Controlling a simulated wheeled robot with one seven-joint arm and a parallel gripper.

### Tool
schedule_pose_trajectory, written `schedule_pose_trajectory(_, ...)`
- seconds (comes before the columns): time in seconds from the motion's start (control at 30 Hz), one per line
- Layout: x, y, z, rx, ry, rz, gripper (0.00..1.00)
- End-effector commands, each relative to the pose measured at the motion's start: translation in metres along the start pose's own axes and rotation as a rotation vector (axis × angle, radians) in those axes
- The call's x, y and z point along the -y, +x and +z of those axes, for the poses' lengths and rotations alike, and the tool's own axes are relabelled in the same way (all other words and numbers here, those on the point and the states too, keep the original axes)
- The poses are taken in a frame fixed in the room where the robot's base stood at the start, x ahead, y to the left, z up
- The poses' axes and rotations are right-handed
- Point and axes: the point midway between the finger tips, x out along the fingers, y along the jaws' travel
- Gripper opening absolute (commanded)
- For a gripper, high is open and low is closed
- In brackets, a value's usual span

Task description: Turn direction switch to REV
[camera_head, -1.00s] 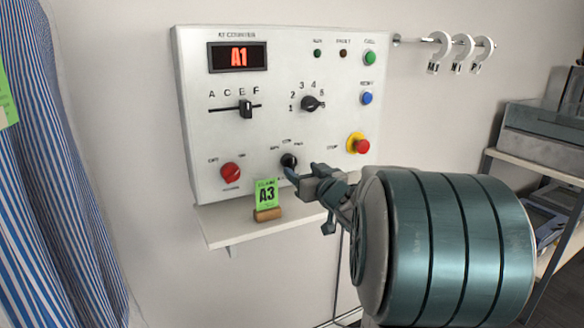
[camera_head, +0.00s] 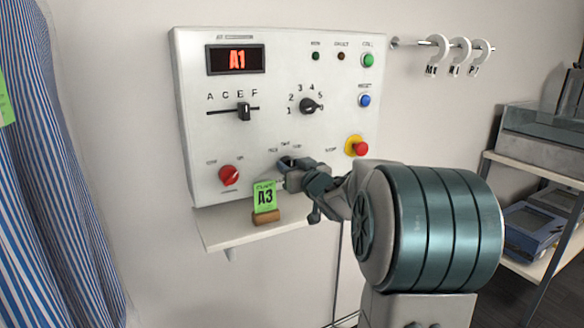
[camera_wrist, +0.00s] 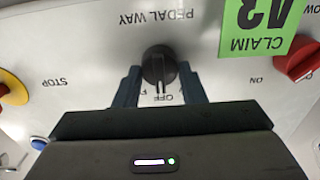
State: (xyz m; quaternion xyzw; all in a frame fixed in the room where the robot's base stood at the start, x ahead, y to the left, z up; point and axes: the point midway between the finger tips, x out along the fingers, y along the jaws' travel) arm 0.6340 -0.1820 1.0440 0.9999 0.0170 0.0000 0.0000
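The direction switch is a black round knob (camera_wrist: 159,66) low on the white control panel (camera_head: 270,135). In the wrist view, which shows the panel upside down, its pointer lines up with the OFF label. The labels on either side of OFF are mostly hidden by my fingers. My gripper (camera_wrist: 160,88) has one finger on each side of the knob, with narrow gaps visible, so it looks open around the knob. In the head view my gripper (camera_head: 287,168) is at the panel's lower middle and covers most of the knob.
A green A3 claim tag (camera_head: 265,197) stands on the shelf (camera_head: 225,236) just below. A red knob (camera_head: 229,175) is left of my gripper, and a red stop button (camera_head: 361,149) on yellow is to the right. A striped garment (camera_head: 50,190) hangs at far left.

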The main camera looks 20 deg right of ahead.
Motion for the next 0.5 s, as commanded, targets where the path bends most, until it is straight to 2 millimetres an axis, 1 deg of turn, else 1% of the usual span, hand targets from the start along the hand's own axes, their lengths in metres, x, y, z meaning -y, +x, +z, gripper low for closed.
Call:
schedule_pose_trajectory(0.27,0.0001,-0.0002,0.0012,0.0,-0.048,0.0,0.14)
schedule_pose_trajectory(0.5,0.0013,0.0,0.0024,-0.001,-0.196,-0.001,0.14)
